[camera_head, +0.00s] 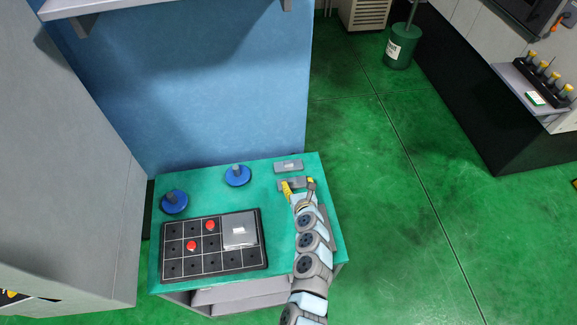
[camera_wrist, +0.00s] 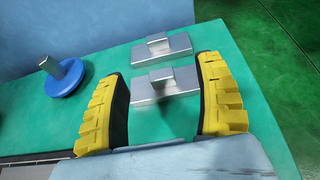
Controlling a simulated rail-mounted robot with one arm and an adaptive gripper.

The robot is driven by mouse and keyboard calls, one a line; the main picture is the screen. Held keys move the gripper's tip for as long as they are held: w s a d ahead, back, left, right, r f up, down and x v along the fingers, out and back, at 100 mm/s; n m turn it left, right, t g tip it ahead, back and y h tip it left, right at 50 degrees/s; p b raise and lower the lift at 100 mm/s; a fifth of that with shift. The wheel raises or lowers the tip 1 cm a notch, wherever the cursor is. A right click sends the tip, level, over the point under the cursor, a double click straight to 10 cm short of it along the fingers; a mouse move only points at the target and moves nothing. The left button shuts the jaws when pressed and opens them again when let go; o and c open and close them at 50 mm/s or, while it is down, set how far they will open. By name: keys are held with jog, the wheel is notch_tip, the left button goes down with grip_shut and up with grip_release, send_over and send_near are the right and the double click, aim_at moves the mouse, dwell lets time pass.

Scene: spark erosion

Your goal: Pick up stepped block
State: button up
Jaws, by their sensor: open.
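Two grey metal stepped blocks, each a flat plate with a smaller raised step, lie on the green tabletop. The nearer stepped block (camera_wrist: 170,86) sits between the fingers of my gripper (camera_wrist: 162,72) in the wrist view, with clear gaps on both sides. In the head view this block (camera_head: 292,184) is partly hidden by the fingers. The farther stepped block (camera_wrist: 160,46) lies just beyond the fingertips; it also shows in the head view (camera_head: 288,167). My gripper (camera_head: 299,185) has its yellow fingers spread wide and holds nothing.
Two blue discs with grey posts stand on the table left of the blocks (camera_head: 237,176) (camera_head: 174,201). A dark gridded tray (camera_head: 215,265) holds two red knobs and a grey square piece (camera_head: 240,231). A blue wall (camera_head: 190,90) rises behind the table. Green floor lies right.

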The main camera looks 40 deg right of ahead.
aim_at(288, 162)
jog(key=shift+x, duration=0.85)
jog(key=shift+w+d+f, duration=0.2)
jog(key=shift+w, duration=0.15)
jog(key=shift+w+d+f+b, duration=0.15)
jog(key=shift+w+d+b, duration=0.25)
jog(key=shift+w, duration=0.2)
jog(key=shift+b+x, duration=1)
jog(key=shift+x, duration=0.95)
jog(key=shift+w+d+f+b, duration=0.3)
jog(key=shift+w+b, duration=0.1)
jog(key=shift+w, duration=0.2)
jog(key=shift+w+f+b, duration=0.35)
jog(key=shift+b, duration=0.05)
jog(key=b+x, duration=0.3)
jog(key=shift+w+a+f, duration=0.15)
jog(key=shift+w, duration=0.05)
jog(key=shift+w+d+b, duration=0.35)
jog(key=shift+w+b, duration=0.05)
jog(key=shift+w, duration=0.2)
